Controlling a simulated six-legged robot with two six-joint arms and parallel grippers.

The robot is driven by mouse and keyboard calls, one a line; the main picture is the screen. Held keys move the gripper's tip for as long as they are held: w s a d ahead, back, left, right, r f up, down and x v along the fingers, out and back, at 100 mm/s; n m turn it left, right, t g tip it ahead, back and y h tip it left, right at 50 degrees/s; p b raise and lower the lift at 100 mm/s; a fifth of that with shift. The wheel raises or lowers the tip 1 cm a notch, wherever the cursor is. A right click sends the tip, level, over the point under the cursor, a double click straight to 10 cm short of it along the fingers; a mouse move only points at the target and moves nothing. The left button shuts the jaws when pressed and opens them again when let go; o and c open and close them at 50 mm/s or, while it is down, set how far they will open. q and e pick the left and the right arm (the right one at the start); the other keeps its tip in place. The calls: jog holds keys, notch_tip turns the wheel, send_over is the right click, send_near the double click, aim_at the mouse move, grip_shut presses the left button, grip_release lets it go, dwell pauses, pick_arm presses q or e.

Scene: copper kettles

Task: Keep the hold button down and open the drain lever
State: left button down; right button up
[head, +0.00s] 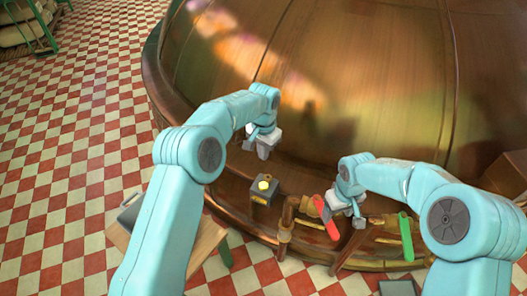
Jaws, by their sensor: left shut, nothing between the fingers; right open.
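A round yellow button (263,185) sits on top of a small dark box (261,196) at the foot of the copper kettle. My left gripper (263,152) is shut and empty, above the button and apart from it. A red lever (326,218) and a green lever (406,238) are on the brass pipework right of the box. Which of them is the drain lever, I cannot tell. My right gripper (348,212) is open, just right of the red lever. Whether its fingers touch the lever is unclear.
The large copper kettle (340,60) fills the back. Brass pipes (285,225) run low along its front. A wooden stand (205,243) is at left, partly behind my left arm. Sacks (20,30) lie far left. The checkered floor (70,150) at left is clear.

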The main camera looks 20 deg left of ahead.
notch_tip(320, 180, up, 10)
jog(key=p, duration=0.5)
jog(key=shift+p, duration=0.35)
